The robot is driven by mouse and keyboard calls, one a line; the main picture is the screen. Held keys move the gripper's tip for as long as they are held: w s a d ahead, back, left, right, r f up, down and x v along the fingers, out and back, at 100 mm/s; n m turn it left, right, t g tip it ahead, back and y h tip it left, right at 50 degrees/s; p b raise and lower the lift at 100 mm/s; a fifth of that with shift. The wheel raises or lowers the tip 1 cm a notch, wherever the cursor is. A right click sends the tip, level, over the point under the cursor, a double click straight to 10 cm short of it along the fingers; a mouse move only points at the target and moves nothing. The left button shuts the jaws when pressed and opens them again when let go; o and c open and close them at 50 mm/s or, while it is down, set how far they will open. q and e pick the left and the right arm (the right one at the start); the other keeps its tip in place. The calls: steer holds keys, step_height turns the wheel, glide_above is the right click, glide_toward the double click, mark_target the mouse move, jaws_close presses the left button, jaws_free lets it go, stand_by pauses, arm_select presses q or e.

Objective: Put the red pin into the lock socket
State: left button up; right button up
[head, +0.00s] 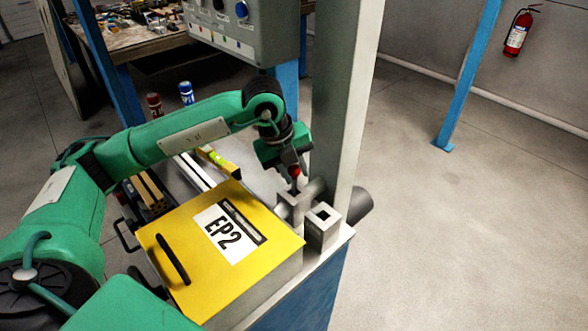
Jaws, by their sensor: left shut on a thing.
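My left gripper (291,160) reaches in from the left over the far end of the bench and points down. It is shut on the red pin (295,171), of which only a small red part shows at the fingertips. Just below is a grey square block with a dark opening (292,207). The pin appears above this opening, but I cannot tell the exact gap or alignment. I cannot tell which block is the lock socket. My right gripper is not in view.
A yellow EP2 box (190,239) with a black handle fills the near bench top. A grey post (345,100) rises close behind the blocks. A yellow level (217,160) lies behind the box. Red (154,104) and blue (187,92) cans stand farther back.

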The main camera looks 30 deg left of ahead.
arm_select(q)
steer(key=shift+f, duration=0.2)
steer(key=shift+f+b, duration=0.75)
steer(key=shift+b, duration=0.15)
steer(key=o, duration=1.6)
steer(key=shift+o, duration=0.2)
steer(key=shift+r, duration=0.15)
steer(key=shift+r+p, duration=2.3)
steer(key=shift+r, duration=1.6)
